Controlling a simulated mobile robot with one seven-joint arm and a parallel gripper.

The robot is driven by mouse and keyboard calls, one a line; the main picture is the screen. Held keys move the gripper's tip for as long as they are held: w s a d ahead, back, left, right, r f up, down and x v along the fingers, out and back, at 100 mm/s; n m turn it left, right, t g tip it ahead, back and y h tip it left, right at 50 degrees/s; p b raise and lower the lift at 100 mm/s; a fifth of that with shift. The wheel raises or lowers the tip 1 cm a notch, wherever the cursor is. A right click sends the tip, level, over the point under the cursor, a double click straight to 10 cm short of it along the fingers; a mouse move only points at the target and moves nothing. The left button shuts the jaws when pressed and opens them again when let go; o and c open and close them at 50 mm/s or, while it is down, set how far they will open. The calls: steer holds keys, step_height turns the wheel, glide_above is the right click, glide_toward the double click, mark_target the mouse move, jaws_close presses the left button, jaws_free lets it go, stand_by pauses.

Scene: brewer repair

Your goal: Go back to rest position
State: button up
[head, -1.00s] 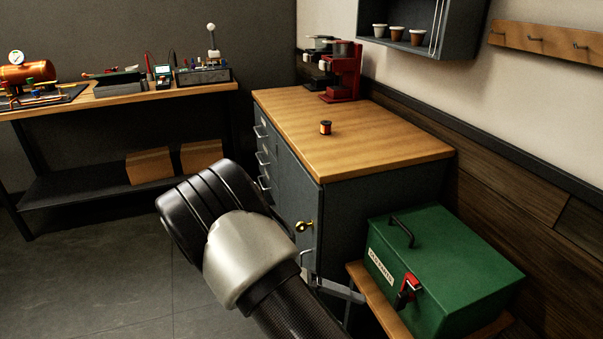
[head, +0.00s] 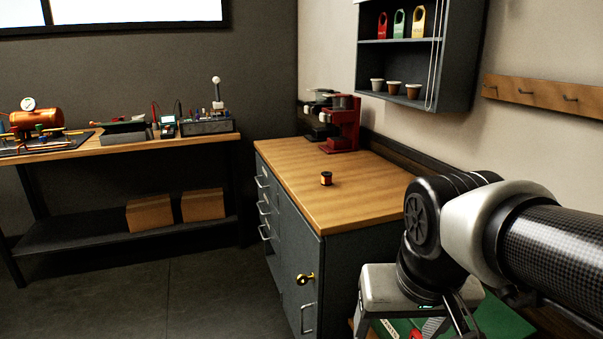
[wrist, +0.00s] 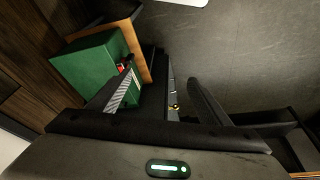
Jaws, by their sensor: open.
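My arm reaches in from the right edge in the head view, bent at a black joint, with the hand pointing down. My gripper (wrist: 160,95) is open in the wrist view, its two dark fingers apart and nothing seen between them.
A workbench (head: 95,148) stands at the far left. A wall shelf (head: 447,88) holds cups. The floor at the left (head: 130,280) is clear.

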step_height(320, 180, up, 24)
steer(key=s+t+p, duration=0.1)
steer(key=s+p, duration=0.1)
steer(key=p, duration=2)
steer(key=shift+s+d+t, duration=0.15)
steer(key=shift+d+t, duration=0.05)
steer(key=shift+t, duration=0.2)
